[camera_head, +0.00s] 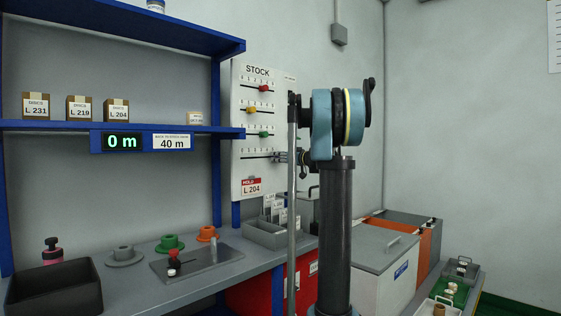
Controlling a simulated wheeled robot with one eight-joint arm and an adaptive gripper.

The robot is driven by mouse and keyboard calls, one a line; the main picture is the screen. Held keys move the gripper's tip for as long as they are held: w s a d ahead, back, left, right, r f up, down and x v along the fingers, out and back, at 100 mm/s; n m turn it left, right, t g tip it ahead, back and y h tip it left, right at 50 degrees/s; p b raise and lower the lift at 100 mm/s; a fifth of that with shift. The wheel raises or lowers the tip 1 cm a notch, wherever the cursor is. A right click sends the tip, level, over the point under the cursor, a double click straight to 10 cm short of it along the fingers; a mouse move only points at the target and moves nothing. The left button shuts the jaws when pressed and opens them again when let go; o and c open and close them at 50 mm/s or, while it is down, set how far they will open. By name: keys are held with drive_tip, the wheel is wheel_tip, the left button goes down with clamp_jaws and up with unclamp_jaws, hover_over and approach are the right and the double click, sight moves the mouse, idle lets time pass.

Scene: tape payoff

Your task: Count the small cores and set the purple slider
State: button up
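The white STOCK board (238,165) stands upright at the right end of the bench, with rows of slots. A red slider (264,88), a yellow slider (251,109) and a green slider (264,133) show on the upper rows. Several small pale and brown pieces, possibly the cores, are at the lower right, including a pale one (448,292) and a brown one (439,310).
A display (123,142) reads 0 m.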

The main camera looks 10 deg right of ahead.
clamp_jaws()
drive_tip(key=s+a, duration=0.2)
drive_tip(key=a, duration=0.1)
drive_tip(key=s+a, duration=0.4)
drive_tip(key=a, duration=0.1)
drive_tip(key=shift+s+a, duration=0.2)
drive_tip(key=shift+a, duration=0.15)
drive_tip(key=o, duration=0.8)
unclamp_jaws()
drive_tip(key=shift+s+d, duration=0.1)
drive_tip(key=v, duration=1.1)
drive_tip(key=shift+s+d+f, duration=0.1)
drive_tip(key=shift+s+d, duration=0.1)
drive_tip(key=shift+s, duration=0.05)
